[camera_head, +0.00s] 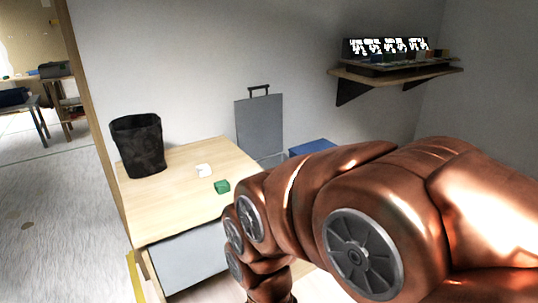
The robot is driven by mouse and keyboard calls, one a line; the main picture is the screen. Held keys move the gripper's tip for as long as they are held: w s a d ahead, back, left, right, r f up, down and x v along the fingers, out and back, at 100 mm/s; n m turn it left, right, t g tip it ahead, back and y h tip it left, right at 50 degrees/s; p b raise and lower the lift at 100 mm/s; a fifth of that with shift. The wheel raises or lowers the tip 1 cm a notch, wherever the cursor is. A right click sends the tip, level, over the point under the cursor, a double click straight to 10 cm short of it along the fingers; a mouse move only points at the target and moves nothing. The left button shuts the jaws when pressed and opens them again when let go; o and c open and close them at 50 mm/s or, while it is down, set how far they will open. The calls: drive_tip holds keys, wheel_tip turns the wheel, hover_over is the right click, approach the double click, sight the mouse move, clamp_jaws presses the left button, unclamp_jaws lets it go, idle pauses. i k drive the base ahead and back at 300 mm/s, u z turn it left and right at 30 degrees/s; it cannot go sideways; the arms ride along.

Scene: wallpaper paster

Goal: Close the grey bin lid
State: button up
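The grey bin lid (259,125) stands upright against the back wall, behind the right end of the wooden table. It is a flat grey panel with a dark handle (259,88) at its top edge, so it is open. Only a small strip of the grey bin shows below it, and the rest is hidden by the table and my copper arm. My arm crosses the lower right and bends down to the bottom edge. My gripper is out of the picture.
A blue lid or box top (312,147) is right of the grey lid. The wooden table (165,210) holds a black basket (138,146), a white item (204,170) and a green block (222,187). A wall shelf (395,75) hangs upper right. Floor is free at left.

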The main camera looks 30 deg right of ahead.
sight(259, 120)
drive_tip(key=k, duration=0.65)
drive_tip(key=z, duration=0.7)
drive_tip(key=i, duration=0.55)
drive_tip(key=z, duration=0.6)
drive_tip(key=i, duration=0.65)
drive_tip(key=u, duration=0.75)
drive_tip(key=i, duration=0.5)
drive_tip(key=u, duration=0.6)
